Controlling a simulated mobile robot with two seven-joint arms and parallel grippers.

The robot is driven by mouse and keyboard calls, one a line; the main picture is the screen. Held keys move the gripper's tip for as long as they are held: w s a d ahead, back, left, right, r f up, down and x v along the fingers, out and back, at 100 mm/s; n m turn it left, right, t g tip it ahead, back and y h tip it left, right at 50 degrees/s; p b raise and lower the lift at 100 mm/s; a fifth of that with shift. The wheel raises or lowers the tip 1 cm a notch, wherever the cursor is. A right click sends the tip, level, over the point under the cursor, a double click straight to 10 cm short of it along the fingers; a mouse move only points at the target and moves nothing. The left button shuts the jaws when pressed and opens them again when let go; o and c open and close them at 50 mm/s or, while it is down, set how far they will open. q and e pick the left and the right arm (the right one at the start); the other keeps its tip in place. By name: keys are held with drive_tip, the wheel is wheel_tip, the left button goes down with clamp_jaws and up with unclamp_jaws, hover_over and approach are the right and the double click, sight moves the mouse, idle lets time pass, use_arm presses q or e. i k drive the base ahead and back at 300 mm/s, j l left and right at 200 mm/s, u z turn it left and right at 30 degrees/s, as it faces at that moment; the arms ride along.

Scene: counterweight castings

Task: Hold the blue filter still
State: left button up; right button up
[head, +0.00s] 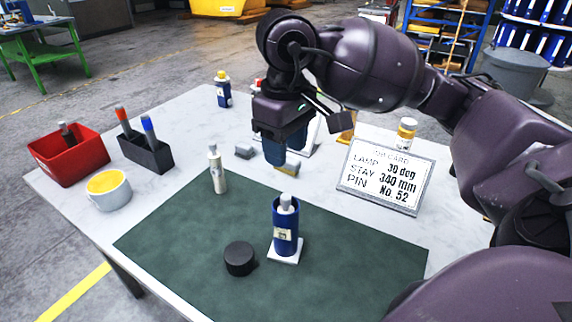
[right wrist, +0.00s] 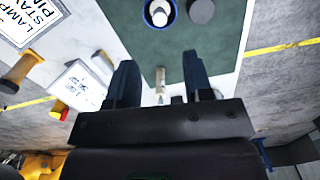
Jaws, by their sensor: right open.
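The blue filter (head: 286,232) is an upright blue cylinder with a pale label, standing on a small white square on the green mat (head: 190,245). A white-and-grey top sticks up out of it. In the right wrist view the filter (right wrist: 146,22) shows from above at the top edge, beyond the fingertips. My right gripper (head: 277,158) is open and empty, behind the filter and apart from it, above the table. Its two fingers (right wrist: 161,72) show spread in the right wrist view. My left gripper is in neither view.
A black round cap (head: 240,258) lies left of the filter, and a white bottle (head: 216,170) stands behind it. The job card (head: 385,178) stands at the right. A red bin (head: 68,160), black pen holder (head: 146,152) and white cup (head: 109,190) stand at the left.

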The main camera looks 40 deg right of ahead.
sight(286, 245)
drive_tip(key=k+j, duration=1.2)
drive_tip(key=k, duration=0.1)
